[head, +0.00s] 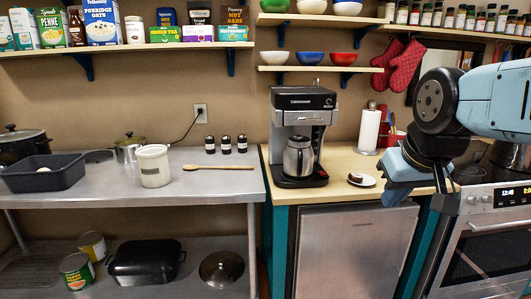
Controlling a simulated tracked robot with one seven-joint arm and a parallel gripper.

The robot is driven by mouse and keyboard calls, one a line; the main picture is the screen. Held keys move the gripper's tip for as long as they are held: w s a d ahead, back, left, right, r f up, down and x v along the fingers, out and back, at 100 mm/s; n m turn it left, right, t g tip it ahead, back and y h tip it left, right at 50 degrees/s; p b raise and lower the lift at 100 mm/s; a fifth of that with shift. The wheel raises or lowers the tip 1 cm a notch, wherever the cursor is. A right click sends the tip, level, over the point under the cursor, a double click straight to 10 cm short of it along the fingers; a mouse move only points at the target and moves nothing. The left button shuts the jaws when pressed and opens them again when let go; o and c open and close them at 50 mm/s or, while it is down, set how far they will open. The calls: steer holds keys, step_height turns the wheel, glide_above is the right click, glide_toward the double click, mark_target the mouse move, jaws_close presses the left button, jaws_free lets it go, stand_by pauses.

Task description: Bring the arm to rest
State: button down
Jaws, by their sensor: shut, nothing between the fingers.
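My arm (497,100) reaches in from the right edge of the head view, light blue with a large black joint. It bends down to my gripper (402,186), which is shut and empty. The gripper hangs in front of the wooden counter's right part, near the oven. It seems clear of the things there, though the exact gap is hard to tell. Part of the oven and counter is hidden behind the arm.
A coffee maker (302,112) with a steel jug stands on the wooden counter (338,173). A small plate with food (361,180) and a paper towel roll (370,130) are close to the gripper. The oven (490,245) is at the right. Red mitts (406,65) hang behind the arm.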

steer(key=shift+s+d+f+m, duration=0.15)
steer(key=shift+s+f+m, duration=0.25)
steer(key=shift+s+f, duration=0.3)
stand_by(0.5)
